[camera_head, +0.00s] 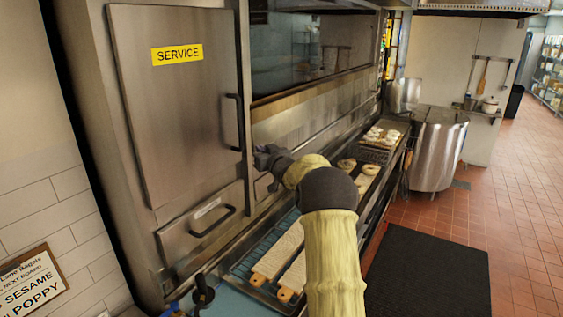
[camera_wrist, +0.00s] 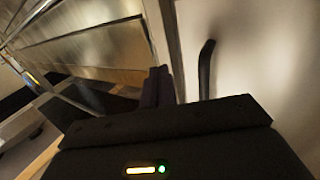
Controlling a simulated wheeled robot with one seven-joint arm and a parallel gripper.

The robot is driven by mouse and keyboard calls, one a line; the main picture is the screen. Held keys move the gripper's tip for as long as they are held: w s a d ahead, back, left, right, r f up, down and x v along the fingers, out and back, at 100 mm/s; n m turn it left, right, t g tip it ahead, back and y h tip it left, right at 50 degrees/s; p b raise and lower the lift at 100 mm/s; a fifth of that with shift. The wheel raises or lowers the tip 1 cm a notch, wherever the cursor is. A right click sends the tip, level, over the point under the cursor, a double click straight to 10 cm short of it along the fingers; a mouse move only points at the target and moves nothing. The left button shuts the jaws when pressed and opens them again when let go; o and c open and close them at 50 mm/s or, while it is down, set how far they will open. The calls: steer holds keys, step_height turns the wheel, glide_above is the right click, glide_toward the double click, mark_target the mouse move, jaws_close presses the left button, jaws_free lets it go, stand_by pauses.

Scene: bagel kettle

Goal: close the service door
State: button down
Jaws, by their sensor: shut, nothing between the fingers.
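The service door (camera_head: 178,110) is a steel panel with a yellow SERVICE label, at the left in the head view. It looks flush or nearly flush with its frame; I cannot tell whether a small gap is there. Its dark vertical handle (camera_head: 237,122) is on the right edge. My gripper (camera_head: 262,157) is shut and empty, just right of and below the handle. In the wrist view, the shut fingers (camera_wrist: 159,86) are left of the door's handle (camera_wrist: 206,70), apart from it in the picture. The pale door panel (camera_wrist: 255,55) fills the right side.
A drawer (camera_head: 203,222) with a dark handle is below the door. Boards with dough (camera_head: 278,255) lie on the counter under my arm, with bagels (camera_head: 368,168) further back. A steel kettle (camera_head: 437,150) stands beyond. A dark mat (camera_head: 425,275) lies on clear floor at right.

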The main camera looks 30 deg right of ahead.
steer(key=s+d+b, duration=0.2)
steer(key=s+d, duration=0.1)
steer(key=s, duration=0.3)
steer(key=shift+d+f, duration=0.35)
steer(key=shift+f, duration=0.05)
steer(key=s+a+f+m+g+h, duration=0.1)
steer(key=s+a+f+g+h, duration=0.1)
steer(key=s+a+f+g, duration=0.9)
steer(key=s+a+f, duration=0.2)
steer(key=s, duration=0.6)
steer(key=s+a+f+g+y, duration=0.1)
steer(key=s+a+f+g, duration=0.1)
steer(key=s+a+f, duration=0.2)
steer(key=s+a+f+g, duration=0.2)
steer(key=s+a+f, duration=0.2)
steer(key=s+a, duration=0.5)
steer(key=s, duration=0.7)
steer(key=shift+f+n+y, duration=0.15)
steer(key=shift+n+y, duration=0.15)
steer(key=shift+n, duration=0.1)
